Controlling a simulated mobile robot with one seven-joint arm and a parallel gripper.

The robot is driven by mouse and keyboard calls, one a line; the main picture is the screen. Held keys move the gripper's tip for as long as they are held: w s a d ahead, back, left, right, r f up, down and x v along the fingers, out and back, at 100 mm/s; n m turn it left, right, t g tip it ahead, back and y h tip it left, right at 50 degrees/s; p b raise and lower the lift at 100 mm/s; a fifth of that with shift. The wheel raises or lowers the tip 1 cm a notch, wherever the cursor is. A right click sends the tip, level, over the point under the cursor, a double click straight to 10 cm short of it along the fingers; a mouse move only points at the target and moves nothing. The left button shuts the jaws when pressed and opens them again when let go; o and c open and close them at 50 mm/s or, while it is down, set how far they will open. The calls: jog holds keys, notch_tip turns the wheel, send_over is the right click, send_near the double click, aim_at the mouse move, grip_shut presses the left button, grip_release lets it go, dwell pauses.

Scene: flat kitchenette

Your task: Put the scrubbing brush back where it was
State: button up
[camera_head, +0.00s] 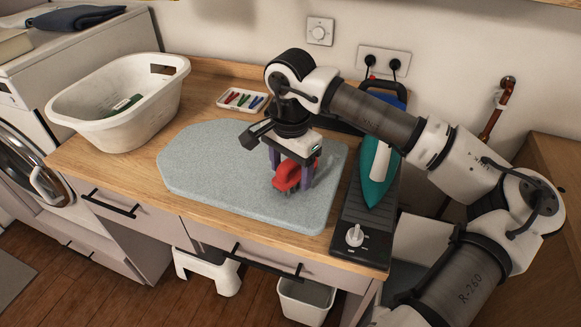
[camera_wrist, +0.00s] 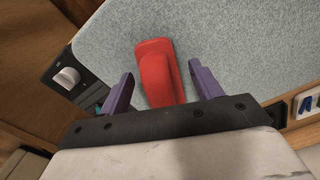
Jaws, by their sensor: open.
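The red scrubbing brush (camera_head: 287,176) rests on the right part of the grey-blue speckled mat (camera_head: 215,165), its dark bristles facing down. My gripper (camera_head: 292,180) is lowered over it from above. In the wrist view the red brush (camera_wrist: 157,68) lies between the two purple fingers of my gripper (camera_wrist: 162,85). The fingers are open, with a visible gap on each side of the brush. The speckled mat also shows in the wrist view (camera_wrist: 235,40). My fingers partly hide the brush in the head view.
A white basin (camera_head: 120,110) holding a green item stands at the left. A small tray of coloured pegs (camera_head: 242,101) lies behind the mat. At the right, a teal iron (camera_head: 376,172) stands on a dark panel with a knob (camera_head: 355,234). The mat's left half is clear.

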notch_tip(320, 180, up, 12)
jog(key=shift+r+b, duration=0.15)
jog(key=shift+b, duration=0.8)
